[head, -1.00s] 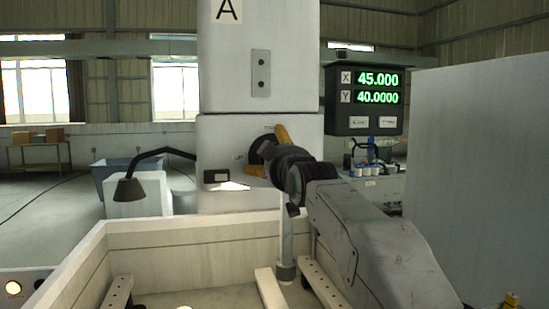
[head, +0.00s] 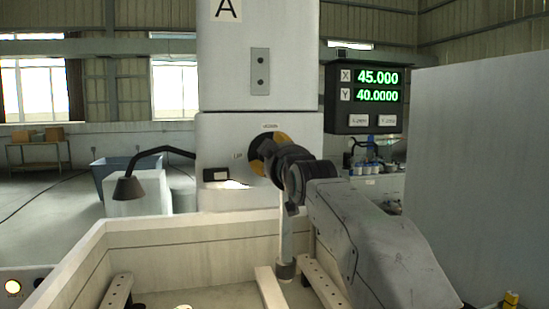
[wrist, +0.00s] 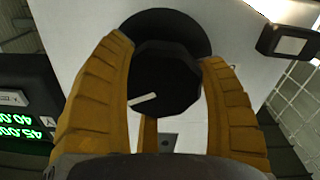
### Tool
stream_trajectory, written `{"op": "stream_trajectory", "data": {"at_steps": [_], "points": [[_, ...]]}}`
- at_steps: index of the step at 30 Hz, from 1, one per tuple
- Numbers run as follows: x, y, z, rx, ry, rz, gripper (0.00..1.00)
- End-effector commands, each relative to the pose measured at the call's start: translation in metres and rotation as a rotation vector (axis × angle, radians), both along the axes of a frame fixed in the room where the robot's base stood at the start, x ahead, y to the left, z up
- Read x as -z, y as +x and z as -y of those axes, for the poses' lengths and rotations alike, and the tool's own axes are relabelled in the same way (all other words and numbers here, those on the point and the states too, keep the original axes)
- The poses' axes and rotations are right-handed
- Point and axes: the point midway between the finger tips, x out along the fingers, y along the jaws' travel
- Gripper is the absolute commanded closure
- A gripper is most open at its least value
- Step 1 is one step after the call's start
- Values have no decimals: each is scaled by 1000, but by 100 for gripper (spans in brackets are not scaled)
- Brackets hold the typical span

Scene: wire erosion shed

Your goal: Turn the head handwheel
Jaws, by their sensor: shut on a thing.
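The head handwheel is a black knob with a white index mark (wrist: 165,88) in front of a dark round disc, on the front of the white machine head (head: 222,135). In the head view my arm covers most of it. The white mark points to the lower left there. Labels show on the head panel around the handwheel, one reading UP.
A white-walled tank (head: 190,240) lies below, and a grey panel (head: 480,170) stands at the right.

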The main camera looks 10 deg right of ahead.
Motion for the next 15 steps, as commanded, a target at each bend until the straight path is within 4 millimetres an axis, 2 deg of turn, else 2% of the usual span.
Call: {"op": "stream_trajectory", "data": {"at_steps": [8,15], "points": [[-4,-1,0,-1,155,10,64],[-5,-1,0,-1,377,12,64]]}}
